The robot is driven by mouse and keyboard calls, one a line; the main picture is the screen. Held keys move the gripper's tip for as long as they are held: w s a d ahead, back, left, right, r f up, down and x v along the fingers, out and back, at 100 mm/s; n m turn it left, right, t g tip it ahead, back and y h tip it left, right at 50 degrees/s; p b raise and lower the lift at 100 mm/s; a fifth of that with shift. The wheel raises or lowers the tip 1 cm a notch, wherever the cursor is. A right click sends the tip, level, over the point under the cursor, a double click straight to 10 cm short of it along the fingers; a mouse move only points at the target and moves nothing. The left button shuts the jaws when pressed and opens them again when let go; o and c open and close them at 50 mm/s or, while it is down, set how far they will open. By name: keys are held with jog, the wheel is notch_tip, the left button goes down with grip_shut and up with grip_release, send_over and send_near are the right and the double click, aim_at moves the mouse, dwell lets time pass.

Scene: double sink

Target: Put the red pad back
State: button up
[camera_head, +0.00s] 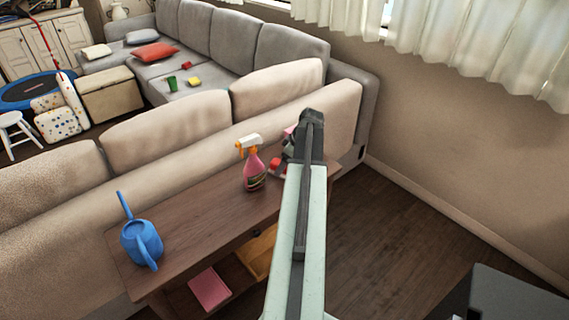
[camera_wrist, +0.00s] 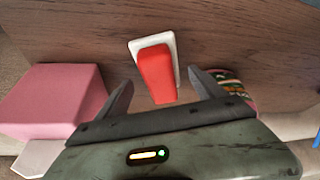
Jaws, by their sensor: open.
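A red pad-like block (camera_head: 275,163) with a pale base lies on the brown wooden table (camera_head: 190,212), just right of the spray bottle. In the wrist view the same red block (camera_wrist: 157,73) shows on its white base, ahead of and between my fingertips. My gripper (camera_wrist: 164,80) is open, with one finger on each side of the block's near end. I cannot tell whether either finger touches it. In the head view my arm hides part of the table's right end, and my gripper (camera_head: 311,120) shows there from behind.
A pink spray bottle (camera_head: 254,168) with an orange-white head stands close by. A pink block (camera_wrist: 55,95) is left of my gripper in the wrist view. A blue watering can (camera_head: 141,242) stands at the table's left end. A flat pink piece (camera_head: 210,288) lies lower down.

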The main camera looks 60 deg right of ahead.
jog(key=p+v, duration=0.8)
jog(key=v, duration=0.2)
